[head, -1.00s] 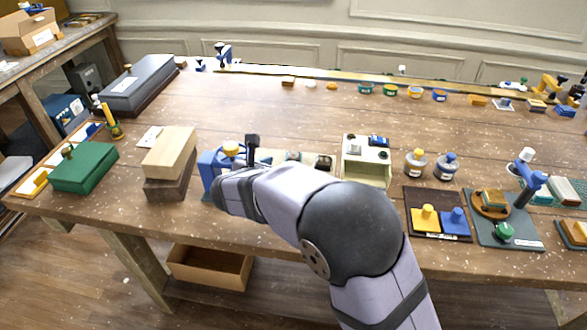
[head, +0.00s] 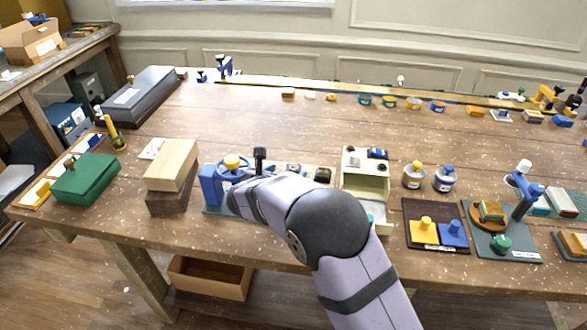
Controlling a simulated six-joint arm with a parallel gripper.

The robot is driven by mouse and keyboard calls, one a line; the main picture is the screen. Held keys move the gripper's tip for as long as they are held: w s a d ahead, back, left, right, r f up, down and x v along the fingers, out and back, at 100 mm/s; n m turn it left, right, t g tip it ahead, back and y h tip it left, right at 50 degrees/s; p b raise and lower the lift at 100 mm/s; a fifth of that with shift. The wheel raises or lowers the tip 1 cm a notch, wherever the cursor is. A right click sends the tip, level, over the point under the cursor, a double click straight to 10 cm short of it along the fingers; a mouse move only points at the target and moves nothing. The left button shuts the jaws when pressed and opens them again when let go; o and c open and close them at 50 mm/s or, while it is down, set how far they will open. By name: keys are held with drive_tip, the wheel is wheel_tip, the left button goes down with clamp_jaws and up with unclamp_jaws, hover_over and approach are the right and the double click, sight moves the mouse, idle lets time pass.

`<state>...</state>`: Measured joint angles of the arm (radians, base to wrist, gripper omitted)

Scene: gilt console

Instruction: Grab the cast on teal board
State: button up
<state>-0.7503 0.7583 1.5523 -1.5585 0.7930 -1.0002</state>
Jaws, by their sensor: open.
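A teal board (head: 541,211) lies at the right edge of the bench in the head view. A pale, whitish block (head: 562,203) sits on it and looks like the cast, but it is small and I cannot be sure. A blue stand with a white top (head: 525,190) partly covers the board's left side. My arm reaches toward the left middle of the bench, well left of the teal board. Its wrist is beside a blue device with a yellow knob (head: 232,162). My gripper's fingers are hidden behind the wrist.
A dark grey board (head: 476,236) with a round wooden disc lies just left of the teal board. Left of it are a dark tray (head: 413,209) with yellow and blue blocks, two small bottles and a cream box (head: 352,184).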

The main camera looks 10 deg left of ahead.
sight(293, 168)
drive_tip(key=shift+w, duration=0.1)
drive_tip(key=p+x, duration=0.2)
drive_tip(key=x, duration=0.1)
drive_tip(key=shift+w+d, duration=0.1)
drive_tip(key=shift+w, duration=0.15)
drive_tip(key=shift+p+x, duration=0.4)
drive_tip(key=shift+x, duration=0.4)
drive_tip(key=shift+c, duration=0.6)
drive_tip(key=c, duration=1.1)
